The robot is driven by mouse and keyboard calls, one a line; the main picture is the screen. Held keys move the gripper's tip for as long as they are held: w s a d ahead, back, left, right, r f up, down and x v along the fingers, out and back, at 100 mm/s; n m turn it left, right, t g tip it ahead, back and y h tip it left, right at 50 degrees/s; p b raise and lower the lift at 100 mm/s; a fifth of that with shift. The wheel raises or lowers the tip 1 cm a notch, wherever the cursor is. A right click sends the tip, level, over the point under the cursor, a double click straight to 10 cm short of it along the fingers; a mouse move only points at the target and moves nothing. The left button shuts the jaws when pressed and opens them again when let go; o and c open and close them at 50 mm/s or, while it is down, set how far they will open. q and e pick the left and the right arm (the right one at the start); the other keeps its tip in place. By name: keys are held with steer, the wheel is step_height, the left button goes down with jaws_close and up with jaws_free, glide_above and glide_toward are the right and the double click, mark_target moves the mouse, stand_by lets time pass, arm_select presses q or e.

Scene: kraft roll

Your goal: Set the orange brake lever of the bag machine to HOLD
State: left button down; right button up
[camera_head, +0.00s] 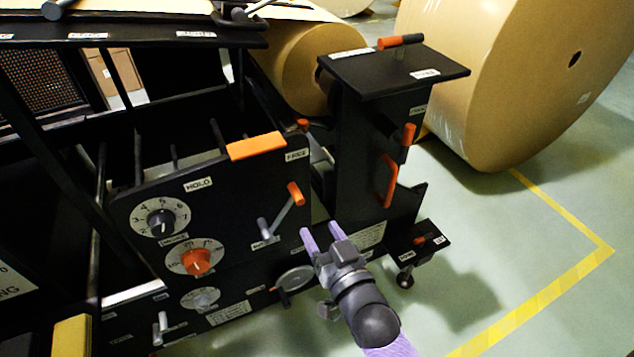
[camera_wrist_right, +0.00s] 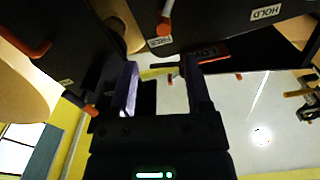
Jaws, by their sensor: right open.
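The brake lever (camera_head: 281,213) has a grey shaft and an orange grip, on the front of the black bag machine panel. In the head view its grip is up and to the right, below the FREE label (camera_head: 296,155). The HOLD label (camera_head: 198,184) is to the left. In the right wrist view the orange grip (camera_wrist_right: 163,27) is beside the FREE label (camera_wrist_right: 160,42), and the HOLD label (camera_wrist_right: 265,12) is farther right. My right gripper (camera_head: 320,234) is open and empty, below and right of the grip in the head view, apart from it. My left gripper is not in view.
An orange block (camera_head: 257,146) sits on the panel's top edge. A numbered dial (camera_head: 160,222) and an orange knob (camera_head: 197,262) are left of the lever. A black post (camera_head: 365,140) with orange handles stands to the right. Open floor (camera_head: 500,240) lies beyond, near a large kraft roll (camera_head: 500,70).

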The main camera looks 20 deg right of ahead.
mark_target(299, 200)
steer(key=w+b, duration=0.1)
steer(key=w, duration=0.1)
steer(key=w+b, duration=0.1)
steer(key=w, duration=0.2)
steer(key=w+b, duration=0.2)
steer(key=w, duration=0.1)
steer(key=shift+a+f, duration=0.2)
steer(key=shift+a, duration=0.2)
steer(key=shift+w, duration=0.4)
steer(key=shift+w+r, duration=0.1)
steer(key=shift+r, duration=0.1)
steer(key=shift+c, duration=0.6)
steer(key=c, duration=0.7)
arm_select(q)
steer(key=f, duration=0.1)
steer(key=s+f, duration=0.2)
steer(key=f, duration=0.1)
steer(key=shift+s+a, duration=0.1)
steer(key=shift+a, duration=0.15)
arm_select(e)
jaws_close()
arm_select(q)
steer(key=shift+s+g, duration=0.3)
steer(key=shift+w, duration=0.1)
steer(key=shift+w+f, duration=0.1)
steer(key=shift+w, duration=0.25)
